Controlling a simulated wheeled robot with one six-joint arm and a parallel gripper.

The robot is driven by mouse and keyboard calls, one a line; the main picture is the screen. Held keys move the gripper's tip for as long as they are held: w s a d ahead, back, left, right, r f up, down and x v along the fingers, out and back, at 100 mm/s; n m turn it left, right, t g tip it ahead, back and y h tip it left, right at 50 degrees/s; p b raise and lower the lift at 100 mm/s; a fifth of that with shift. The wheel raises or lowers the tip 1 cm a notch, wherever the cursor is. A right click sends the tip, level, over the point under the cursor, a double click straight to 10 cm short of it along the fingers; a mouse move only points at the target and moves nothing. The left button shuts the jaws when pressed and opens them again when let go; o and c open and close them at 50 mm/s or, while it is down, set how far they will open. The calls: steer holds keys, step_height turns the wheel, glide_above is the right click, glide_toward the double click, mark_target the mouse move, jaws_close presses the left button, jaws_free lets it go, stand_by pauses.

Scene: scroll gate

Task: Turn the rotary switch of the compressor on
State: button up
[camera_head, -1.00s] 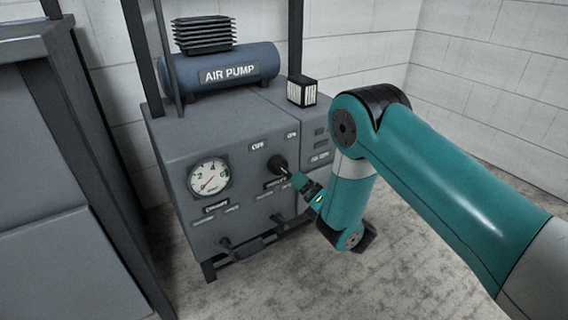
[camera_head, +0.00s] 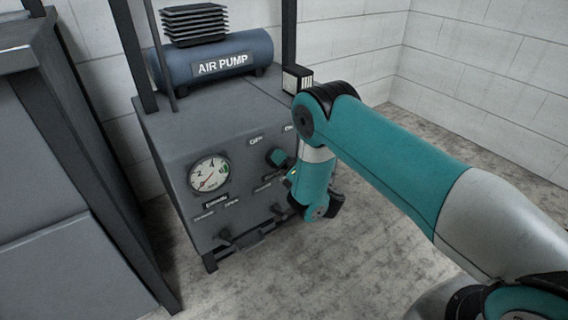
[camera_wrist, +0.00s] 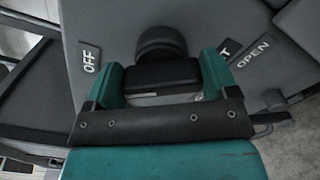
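The compressor (camera_head: 172,138) is a grey cabinet with a gauge on its front panel. An OFF label (camera_wrist: 90,60) is left of the knob. An OPEN label (camera_wrist: 253,54) and a partly hidden label are on the right.
The gauge (camera_head: 209,174) has its red needle at lower left. The blue AIR PUMP tank (camera_head: 213,62) lies on top, near a small black-and-white box (camera_head: 297,79). A grey cabinet (camera_head: 50,170) stands close on the left. The floor at right is clear.

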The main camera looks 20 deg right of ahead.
steer(key=shift+c, duration=1.1)
steer(key=shift+m, duration=0.3)
steer(key=shift+d+m+p, duration=0.1)
steer(key=shift+m+p, duration=0.7)
steer(key=shift+p, duration=0.05)
steer(key=m+p, duration=0.1)
steer(key=m, duration=0.2)
steer(key=shift+f+m, duration=0.15)
steer(key=shift+m, duration=0.15)
steer(key=m, duration=0.4)
steer(key=shift+f, duration=0.2)
steer(key=shift+m, duration=2.1)
